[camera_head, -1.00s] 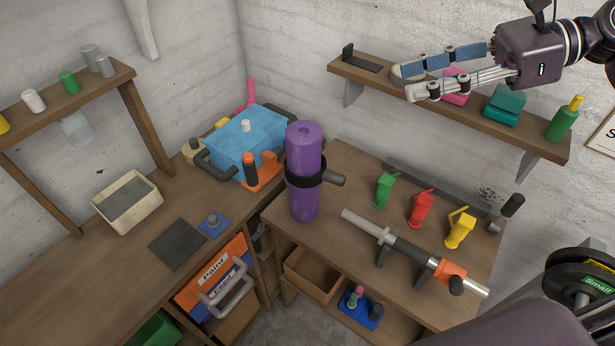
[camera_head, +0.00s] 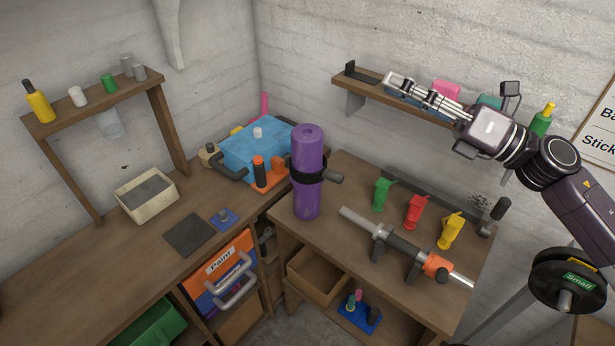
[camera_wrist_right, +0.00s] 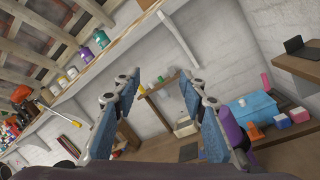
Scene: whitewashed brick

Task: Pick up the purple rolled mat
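The purple rolled mat (camera_head: 308,199) stands upright at the back left corner of the right-hand wooden workbench, with a black band around its middle. In the right wrist view the mat (camera_wrist_right: 232,128) shows at the right, partly hidden behind a finger. My right gripper (camera_head: 391,84) is in front of the wall shelf, higher than the mat and to its right, apart from it. In the right wrist view its two blue-padded fingers (camera_wrist_right: 160,78) are spread wide with nothing between them. My left gripper is not in view.
Green (camera_head: 381,195), red (camera_head: 413,212) and yellow (camera_head: 451,231) items stand right of the mat. A grey and orange tool (camera_head: 405,246) lies across the bench front. A blue toolbox (camera_head: 252,150) is left of the mat. The wall shelf (camera_head: 347,82) is behind my right gripper.

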